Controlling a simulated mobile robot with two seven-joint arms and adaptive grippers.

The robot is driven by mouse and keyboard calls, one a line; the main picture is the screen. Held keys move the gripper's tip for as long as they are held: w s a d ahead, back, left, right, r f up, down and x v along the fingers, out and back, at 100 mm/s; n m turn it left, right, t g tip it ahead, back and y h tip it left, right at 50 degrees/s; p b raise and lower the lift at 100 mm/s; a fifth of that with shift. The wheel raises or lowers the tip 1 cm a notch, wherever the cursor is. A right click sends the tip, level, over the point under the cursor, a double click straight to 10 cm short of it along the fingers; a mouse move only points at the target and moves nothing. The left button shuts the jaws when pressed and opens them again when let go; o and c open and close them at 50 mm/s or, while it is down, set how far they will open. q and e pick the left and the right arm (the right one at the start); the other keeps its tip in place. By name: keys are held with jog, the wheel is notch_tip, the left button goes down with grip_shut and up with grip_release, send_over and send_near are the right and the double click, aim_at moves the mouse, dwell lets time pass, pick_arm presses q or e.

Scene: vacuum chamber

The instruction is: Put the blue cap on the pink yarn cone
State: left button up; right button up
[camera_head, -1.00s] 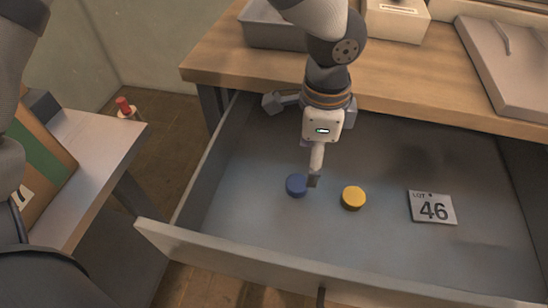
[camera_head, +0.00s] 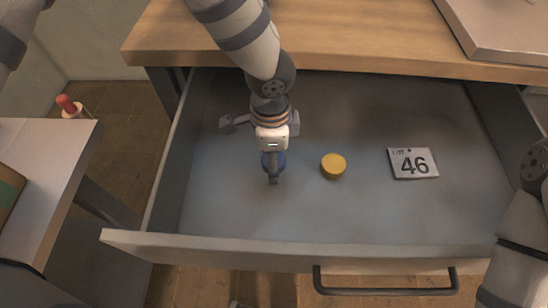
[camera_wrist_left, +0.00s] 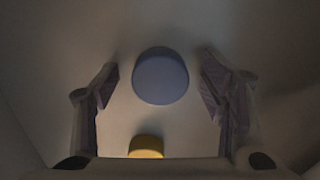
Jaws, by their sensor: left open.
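The blue cap (camera_head: 280,160) lies on the floor of the open drawer, partly hidden behind my left gripper (camera_head: 256,153) in the head view. In the left wrist view the blue cap (camera_wrist_left: 161,76) shows whole as a round disc between the two spread fingers, with a gap on each side. My left gripper is open and empty, low in the drawer; its exact height over the cap is hard to tell.
A yellow cap (camera_head: 333,166) lies to the right of the blue one; it also shows in the left wrist view (camera_wrist_left: 146,147). A red-topped item (camera_head: 67,105) stands beyond the left table (camera_head: 50,150).

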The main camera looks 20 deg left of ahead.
pick_arm(q)
jog(key=shift+r, duration=0.1)
jog(key=c, duration=0.9)
jog(key=shift+c, duration=0.2)
jog(key=shift+r, duration=0.3)
notch_tip(320, 180, up, 3)
jog(key=shift+w+p, duration=0.1)
jog(key=shift+p, duration=0.25)
jog(key=s+d+r+p, duration=0.1)
jog(key=s+d+r, duration=0.4)
jog(key=d+r, duration=0.4)
jog(key=d, duration=0.4)
jog(key=shift+s+r, duration=0.2)
pick_arm(e)
jog(key=shift+w+r+t, duration=0.4)
jog(key=shift+w+r, duration=0.65)
jog(key=shift+r, duration=0.1)
